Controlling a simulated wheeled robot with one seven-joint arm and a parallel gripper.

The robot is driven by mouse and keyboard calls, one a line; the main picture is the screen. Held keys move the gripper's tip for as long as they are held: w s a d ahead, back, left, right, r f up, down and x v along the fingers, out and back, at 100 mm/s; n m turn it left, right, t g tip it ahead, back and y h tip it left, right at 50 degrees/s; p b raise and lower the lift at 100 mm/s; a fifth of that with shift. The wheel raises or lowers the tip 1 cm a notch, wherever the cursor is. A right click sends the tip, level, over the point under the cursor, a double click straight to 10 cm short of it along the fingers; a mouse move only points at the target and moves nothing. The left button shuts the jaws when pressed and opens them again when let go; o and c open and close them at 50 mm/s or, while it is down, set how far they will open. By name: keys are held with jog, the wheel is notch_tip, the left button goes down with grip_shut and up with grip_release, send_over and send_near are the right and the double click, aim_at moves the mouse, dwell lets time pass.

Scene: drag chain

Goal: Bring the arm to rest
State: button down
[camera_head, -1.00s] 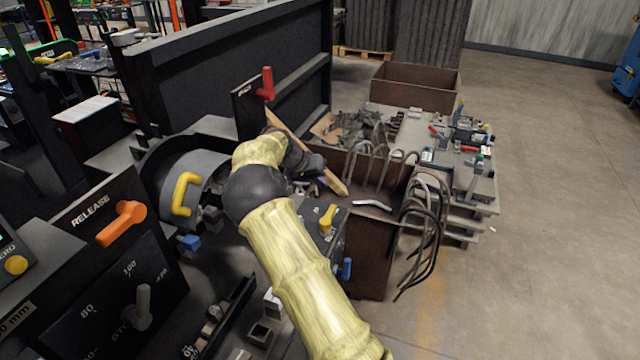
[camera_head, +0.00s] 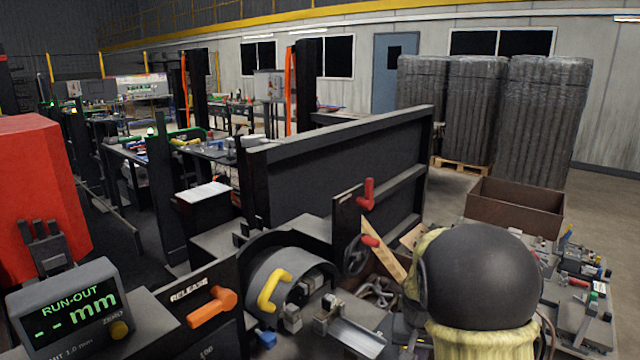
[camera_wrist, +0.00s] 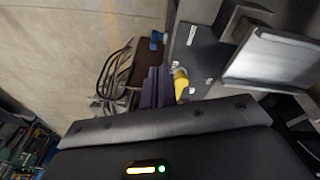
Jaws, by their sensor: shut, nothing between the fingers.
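My arm shows in the head view as a large black joint and pale yellow links at the lower right. My gripper (camera_wrist: 158,87) shows in the wrist view as two dark fingers close together. It is shut and empty, above the floor and machine area. In the head view I cannot make the fingers out; the arm's black joint hides part of the bench behind it.
The orange release lever (camera_head: 212,306), yellow handle (camera_head: 274,291) and red lever (camera_head: 367,194) stand left of my arm. A run-out display (camera_head: 75,303) is at lower left. A brown bin (camera_head: 515,207) and cluttered table (camera_head: 578,285) lie right. Bent rods (camera_wrist: 113,75) hang beside a box.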

jog(key=s+a+r+n+t+y, duration=0.1)
jog(key=s+a+n, duration=0.15)
jog(key=s, duration=0.55)
jog(key=s+a+n, duration=0.1)
jog(key=s+a, duration=0.2)
jog(key=s, duration=0.5)
jog(key=w+p+v, duration=0.1)
jog(key=p+v, duration=0.7)
jog(key=w+r+p+v, duration=0.1)
jog(key=w+p+v, duration=0.1)
jog(key=p+v, duration=0.6)
jog(key=shift+w+d, duration=0.1)
jog(key=shift+w, duration=0.1)
jog(key=shift+s, duration=0.15)
